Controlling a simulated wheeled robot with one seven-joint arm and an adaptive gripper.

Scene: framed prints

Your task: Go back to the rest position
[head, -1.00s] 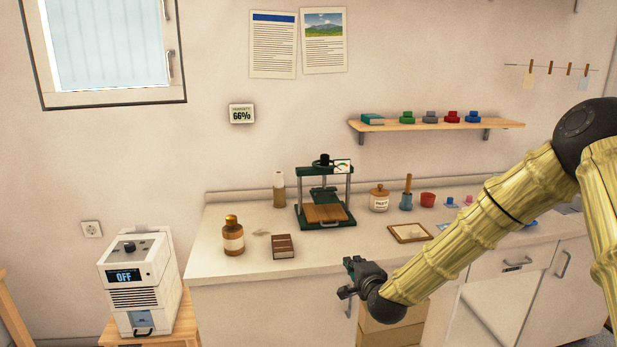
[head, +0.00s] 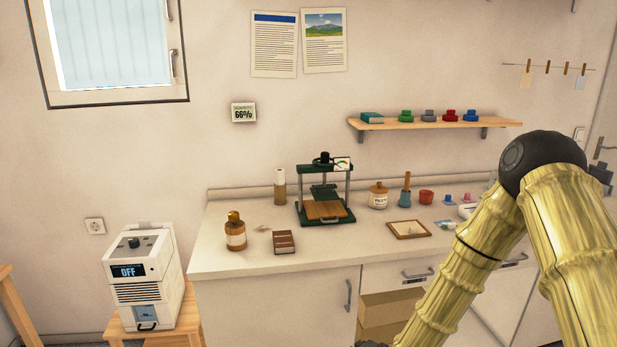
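My arm (head: 520,205) comes in from the right edge of the head view and bends down toward the bottom edge. My gripper is almost wholly below the picture; only a dark bit of the arm's end shows at the bottom edge, so its fingers are hidden. Nothing held can be seen. The arm passes in front of the right part of the counter.
The counter (head: 225,262) holds a green press (head: 325,190), a brown bottle (head: 235,232), a brown book (head: 284,242) and a wooden frame (head: 409,229). A white dehumidifier-like box (head: 140,275) reading OFF stands on a stool at left. A shelf (head: 430,124) hangs above.

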